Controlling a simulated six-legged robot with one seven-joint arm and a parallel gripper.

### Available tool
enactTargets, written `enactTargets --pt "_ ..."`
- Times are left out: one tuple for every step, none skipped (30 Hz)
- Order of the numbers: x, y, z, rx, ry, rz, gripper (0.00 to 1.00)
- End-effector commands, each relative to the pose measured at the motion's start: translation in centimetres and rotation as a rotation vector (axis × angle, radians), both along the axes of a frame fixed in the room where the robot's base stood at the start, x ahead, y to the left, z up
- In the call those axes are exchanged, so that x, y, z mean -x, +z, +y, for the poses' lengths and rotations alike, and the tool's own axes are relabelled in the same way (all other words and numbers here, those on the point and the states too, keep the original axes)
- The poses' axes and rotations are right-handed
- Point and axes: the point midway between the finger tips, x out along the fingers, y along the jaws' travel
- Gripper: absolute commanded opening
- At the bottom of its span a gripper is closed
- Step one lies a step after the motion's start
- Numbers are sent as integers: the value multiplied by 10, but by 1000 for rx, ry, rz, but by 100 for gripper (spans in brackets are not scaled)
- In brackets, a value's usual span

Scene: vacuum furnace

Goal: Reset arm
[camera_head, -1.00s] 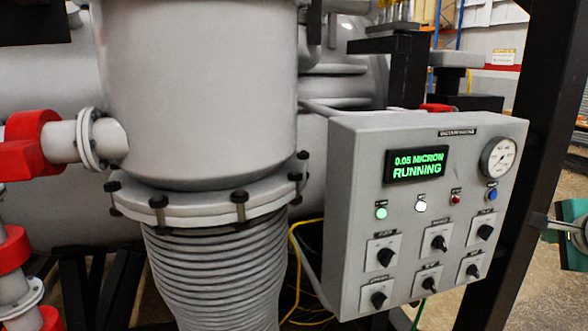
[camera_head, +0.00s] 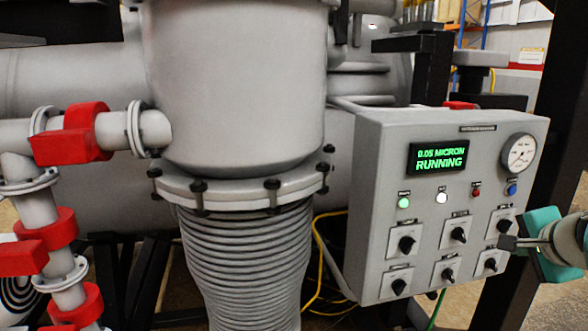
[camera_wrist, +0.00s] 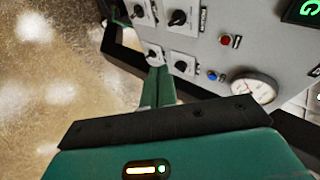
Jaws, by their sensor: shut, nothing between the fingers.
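My gripper (camera_head: 507,242) is at the right of the head view, teal with dark fingers, its tips pointing left. The fingers are shut and hold nothing. The tips overlap the lower right part of the grey control box (camera_head: 372,205), between the upper right knob (camera_head: 503,226) and the lower right knob (camera_head: 490,264). I cannot tell whether they touch it. In the wrist view my gripper's green fingers (camera_wrist: 158,72) lie together, pointing at the panel's knobs, with a knob (camera_wrist: 153,55) just past the tips.
The box's display (camera_head: 438,158) reads "0.05 MICRON RUNNING", with a round gauge (camera_head: 519,153) beside it. A large grey vessel (camera_head: 235,85) on ribbed bellows (camera_head: 245,260) stands left of it. Red-banded pipes (camera_head: 72,135) are at the far left. A black post (camera_head: 565,110) rises behind the box.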

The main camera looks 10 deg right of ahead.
Motion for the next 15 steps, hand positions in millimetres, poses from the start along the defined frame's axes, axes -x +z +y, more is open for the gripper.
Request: enactTargets --pt "-5 -4 21 20 58 23 0" --pt "-7 -7 33 36 95 40 0" --pt "-9 -11 50 55 146 64 0" --pt "-10 -14 64 74 189 82 0" --pt "-11 -19 79 96 236 104 0" --pt "-11 -25 101 127 305 134 0" --pt "-10 -30 119 155 363 158 0" --pt "-8 -36 137 183 423 184 0" --pt "-4 -44 161 228 507 218 0" --pt "1 -50 179 264 572 243 0" --pt "6 -56 195 300 634 268 0" --pt "14 -64 216 349 717 300 0" --pt "20 -71 230 386 778 323 0" --pt "27 -77 244 427 838 346 0" --pt "37 -86 260 481 918 375 0"
